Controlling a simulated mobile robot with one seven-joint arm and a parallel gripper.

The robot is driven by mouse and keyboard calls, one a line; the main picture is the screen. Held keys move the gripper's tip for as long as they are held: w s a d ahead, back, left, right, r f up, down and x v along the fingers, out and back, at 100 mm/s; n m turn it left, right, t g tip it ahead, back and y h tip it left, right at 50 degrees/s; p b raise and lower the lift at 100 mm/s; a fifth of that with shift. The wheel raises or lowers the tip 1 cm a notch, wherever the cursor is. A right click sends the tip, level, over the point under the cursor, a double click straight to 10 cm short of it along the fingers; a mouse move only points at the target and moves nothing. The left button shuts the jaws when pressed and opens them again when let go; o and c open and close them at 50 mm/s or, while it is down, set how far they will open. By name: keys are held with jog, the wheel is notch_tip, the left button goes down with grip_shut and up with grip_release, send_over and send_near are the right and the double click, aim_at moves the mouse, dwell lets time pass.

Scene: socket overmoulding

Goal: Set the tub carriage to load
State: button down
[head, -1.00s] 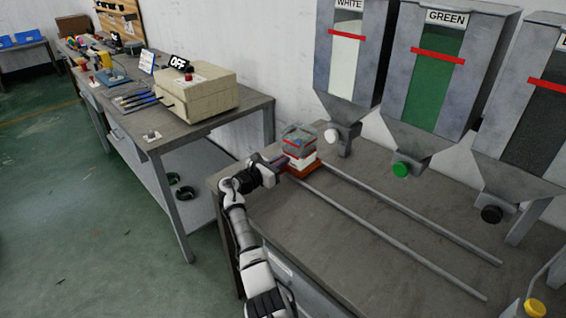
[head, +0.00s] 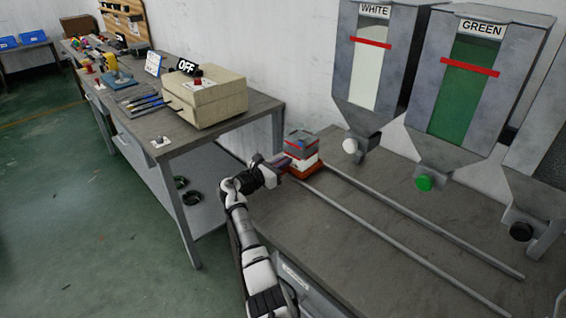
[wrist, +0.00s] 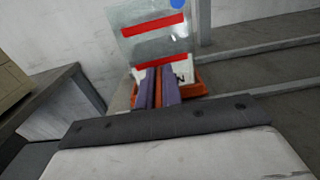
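The tub carriage (head: 305,171) is an orange-red base at the far left end of two parallel rails (head: 420,222). A greyish, see-through tub (head: 301,143) with red bands and a white lower part stands on it. In the wrist view the tub (wrist: 152,42) stands straight ahead, with the orange carriage (wrist: 195,89) under it. My gripper (head: 281,164) reaches the carriage from its left side. In the wrist view its two purple fingers (wrist: 158,72) are close together with a narrow orange strip between them, apparently part of the carriage. The exact contact is partly hidden.
The white hopper (head: 367,70) and green hopper (head: 474,85) stand behind the rails, with a black nozzle (head: 521,231) farther right. A second bench at left carries a beige box (head: 210,98) marked OFF. The bench in front of the rails is clear.

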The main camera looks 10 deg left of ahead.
jog(key=c, duration=1.6)
grip_release()
jog(key=shift+w+a, duration=0.15)
jog(key=shift+a, duration=0.15)
jog(key=shift+o, duration=0.2)
jog(key=shift+s+a, duration=0.2)
jog(key=shift+s, duration=0.15)
jog(key=b+v, duration=0.2)
jog(key=v, duration=1.1)
jog(key=shift+s, duration=0.1)
